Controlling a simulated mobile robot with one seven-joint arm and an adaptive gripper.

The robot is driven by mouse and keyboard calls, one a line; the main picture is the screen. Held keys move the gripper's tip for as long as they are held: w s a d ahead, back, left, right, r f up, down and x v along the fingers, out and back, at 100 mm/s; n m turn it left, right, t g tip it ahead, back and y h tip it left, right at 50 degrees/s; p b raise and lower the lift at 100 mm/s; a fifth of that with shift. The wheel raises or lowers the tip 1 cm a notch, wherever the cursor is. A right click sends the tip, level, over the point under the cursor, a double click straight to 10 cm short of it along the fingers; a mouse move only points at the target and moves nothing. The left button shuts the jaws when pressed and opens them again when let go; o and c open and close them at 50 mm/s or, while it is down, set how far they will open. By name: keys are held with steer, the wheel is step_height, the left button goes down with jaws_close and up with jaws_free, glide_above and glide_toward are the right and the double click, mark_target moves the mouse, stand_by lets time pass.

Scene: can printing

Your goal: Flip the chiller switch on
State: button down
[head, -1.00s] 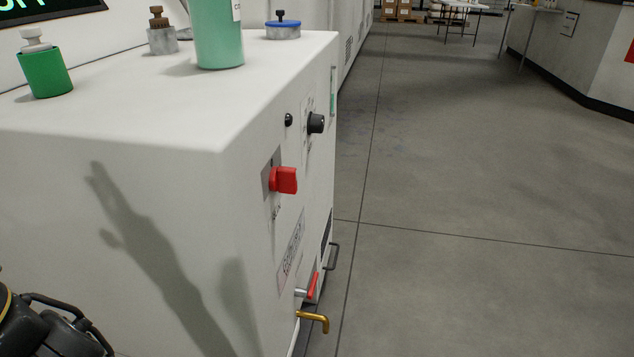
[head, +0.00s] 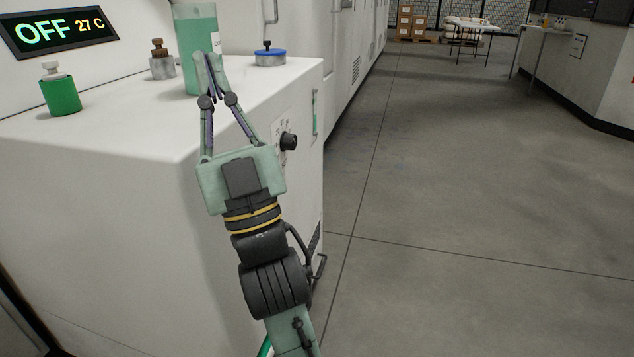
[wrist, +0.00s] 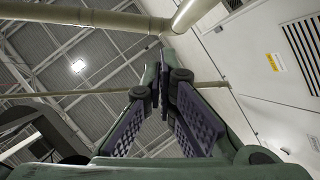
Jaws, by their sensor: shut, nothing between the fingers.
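The chiller is a white cabinet (head: 100,175) on the left in the head view. Its display (head: 62,31) reads OFF 27 C.
A black knob (head: 288,141) shows right of my gripper. On the cabinet top stand a green bottle (head: 197,45), a green container (head: 61,95), a grey fitting with a brown cap (head: 162,66) and a blue-rimmed cap (head: 270,58). The floor (head: 450,180) at right is clear.

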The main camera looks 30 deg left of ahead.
steer(key=w+d+f+m+t+h+p, duration=0.2)
steer(key=w+d+m+t+h, duration=0.15)
steer(key=w+h, duration=0.35)
steer(key=w+d+f+m+t+h+p, duration=0.25)
steer(key=w+d+m+h, duration=0.2)
steer(key=w, duration=0.55)
steer(key=w+d+f+m+t+h+p, duration=0.2)
steer(key=w+d+f+m+h, duration=0.1)
steer(key=w+h, duration=0.45)
steer(key=w+d+f+m+g+h+p, duration=0.5)
steer(key=w+d+f, duration=0.4)
steer(key=d+f, duration=0.4)
steer(key=s+a+f+m+g+y+b, duration=0.1)
steer(key=s+a+f+g+y, duration=0.15)
steer(key=a, duration=0.25)
steer(key=s+a+f+g+y, duration=0.1)
steer(key=a+f+g+y, duration=0.1)
steer(key=a+y, duration=0.25)
steer(key=s+a+r+g+y, duration=0.1)
steer(key=s+a+g+y, duration=0.6)
steer(key=s+a+g, duration=0.3)
steer(key=s, duration=0.3)
steer(key=shift+a+r+y, duration=0.15)
steer(key=shift+a+y, duration=0.05)
steer(key=shift+y, duration=0.1)
